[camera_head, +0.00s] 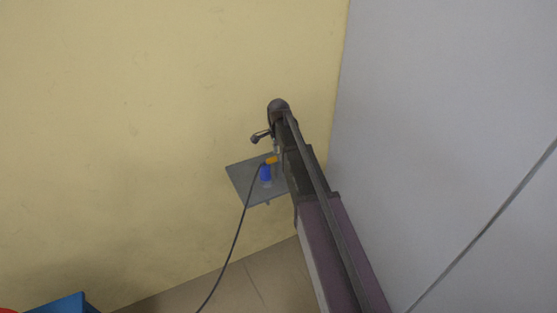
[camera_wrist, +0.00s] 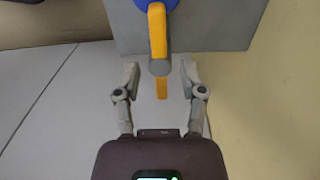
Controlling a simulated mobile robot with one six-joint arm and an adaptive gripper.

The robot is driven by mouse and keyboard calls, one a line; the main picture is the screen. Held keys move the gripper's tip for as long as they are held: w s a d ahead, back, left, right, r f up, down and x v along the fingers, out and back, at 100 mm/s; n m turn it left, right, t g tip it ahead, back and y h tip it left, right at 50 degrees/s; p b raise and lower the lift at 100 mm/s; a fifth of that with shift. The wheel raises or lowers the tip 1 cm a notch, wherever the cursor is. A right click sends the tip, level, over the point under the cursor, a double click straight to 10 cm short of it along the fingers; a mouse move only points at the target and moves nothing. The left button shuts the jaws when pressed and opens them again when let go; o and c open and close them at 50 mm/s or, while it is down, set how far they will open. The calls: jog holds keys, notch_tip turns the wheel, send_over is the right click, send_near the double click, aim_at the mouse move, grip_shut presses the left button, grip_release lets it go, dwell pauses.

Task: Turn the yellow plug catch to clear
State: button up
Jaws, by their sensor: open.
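The yellow catch (camera_wrist: 157,28) shows in the wrist view as an upright bar over the blue plug (camera_wrist: 143,4), its lower end at a round grey piece (camera_wrist: 160,67). A short yellow strip (camera_wrist: 162,88) shows just below that piece. My gripper (camera_wrist: 160,76) is open, one finger on each side of the grey piece, with a gap on both sides. In the head view the yellow catch (camera_head: 271,160) sits at the top of the blue plug (camera_head: 265,174), in front of a grey plate (camera_head: 241,178). My arm hides part of the plate's right side.
A dark cable (camera_head: 237,235) hangs from the plug toward the floor. The plate is by a yellow wall (camera_head: 150,120); a grey panel (camera_head: 450,120) stands to the right. A blue box (camera_head: 68,304) is at the lower left.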

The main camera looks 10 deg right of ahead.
jog(key=shift+f+b, duration=0.45)
jog(key=shift+f, duration=0.2)
grip_shut()
